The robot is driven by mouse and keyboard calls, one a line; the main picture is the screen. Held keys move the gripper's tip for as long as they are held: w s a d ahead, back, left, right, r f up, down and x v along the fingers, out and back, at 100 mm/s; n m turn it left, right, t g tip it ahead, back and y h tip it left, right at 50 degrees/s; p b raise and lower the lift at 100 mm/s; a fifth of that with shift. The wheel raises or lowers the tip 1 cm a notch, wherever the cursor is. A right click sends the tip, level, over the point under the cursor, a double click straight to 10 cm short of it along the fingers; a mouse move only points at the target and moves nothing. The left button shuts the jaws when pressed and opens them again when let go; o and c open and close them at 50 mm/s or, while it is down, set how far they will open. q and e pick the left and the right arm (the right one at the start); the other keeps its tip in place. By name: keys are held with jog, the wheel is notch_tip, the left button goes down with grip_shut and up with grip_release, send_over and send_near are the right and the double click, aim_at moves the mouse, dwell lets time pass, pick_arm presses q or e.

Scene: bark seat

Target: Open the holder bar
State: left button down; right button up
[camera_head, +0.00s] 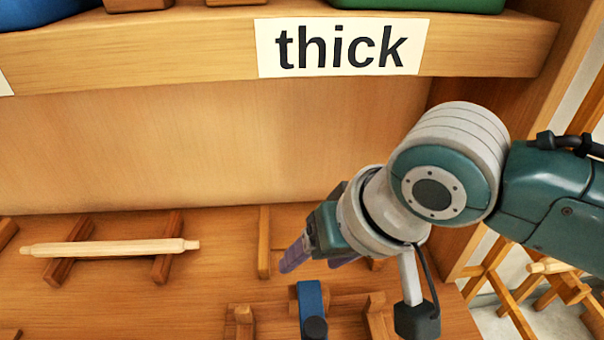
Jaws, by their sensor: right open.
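A blue bar (310,296) with a dark round knob stands at the bottom centre, at a wooden frame (341,299) on the bench; I take it for the holder bar. Its lower end is cut off by the picture edge. My left gripper is not in view.
A pale turned wooden rod (112,248) lies across two wooden rests at the left. A shelf (160,52) with a "thick" label (342,47) runs above. A post (264,243) stands left of my gripper. Wooden racks (535,290) stand at the lower right.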

jog(key=c, duration=0.9)
grip_shut()
jog(key=shift+c, duration=0.6)
grip_release()
jog(key=shift+o, duration=0.8)
jog(key=o, duration=0.9)
jog(key=shift+c, duration=0.2)
jog(key=shift+r, duration=0.1)
